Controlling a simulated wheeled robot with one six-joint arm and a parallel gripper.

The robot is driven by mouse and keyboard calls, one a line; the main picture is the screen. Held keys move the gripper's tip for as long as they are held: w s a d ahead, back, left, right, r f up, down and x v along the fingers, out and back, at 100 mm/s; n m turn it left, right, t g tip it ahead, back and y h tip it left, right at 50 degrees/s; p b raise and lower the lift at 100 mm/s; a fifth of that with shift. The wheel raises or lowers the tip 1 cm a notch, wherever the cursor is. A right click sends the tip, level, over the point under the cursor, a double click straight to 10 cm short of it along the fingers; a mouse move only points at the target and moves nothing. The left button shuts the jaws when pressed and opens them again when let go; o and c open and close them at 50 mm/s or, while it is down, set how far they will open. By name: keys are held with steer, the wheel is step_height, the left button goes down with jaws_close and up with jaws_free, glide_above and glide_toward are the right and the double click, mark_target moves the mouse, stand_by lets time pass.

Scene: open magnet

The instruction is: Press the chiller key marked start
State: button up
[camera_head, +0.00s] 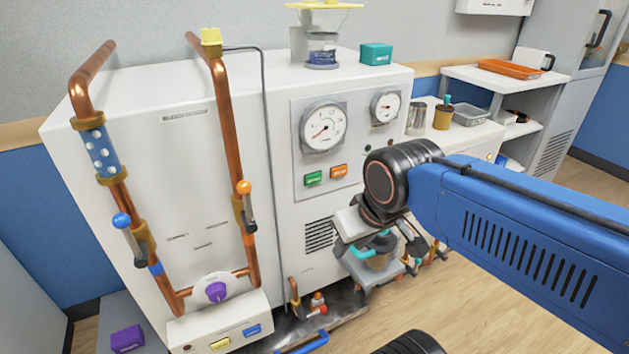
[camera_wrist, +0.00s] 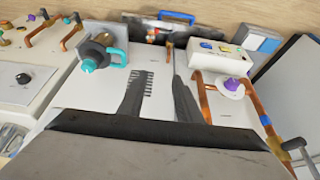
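The white chiller cabinet (camera_head: 290,220) has a front panel with two gauges. A green key (camera_head: 313,178) and an orange key (camera_head: 339,171) sit side by side below the larger gauge (camera_head: 323,127); their labels are too small to read. My gripper (camera_head: 380,245) is to the right of and below these keys, in front of the cabinet. In the wrist view its two dark fingers (camera_wrist: 157,78) are apart with nothing held between them. The white cabinet face shows beyond them, with the slotted vent beside the left finger. The green and orange keys are not visible in the wrist view.
Copper pipes (camera_head: 228,120) with valve levers rise at the left. A low box (camera_head: 220,325) carries a yellow and a blue key. A teal-handled vessel (camera_head: 377,248) stands on a stand behind my gripper. A side counter (camera_head: 470,133) holds containers. Floor shows at right.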

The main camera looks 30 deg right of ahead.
steer(key=shift+c, duration=0.7)
jaws_close()
stand_by(0.9)
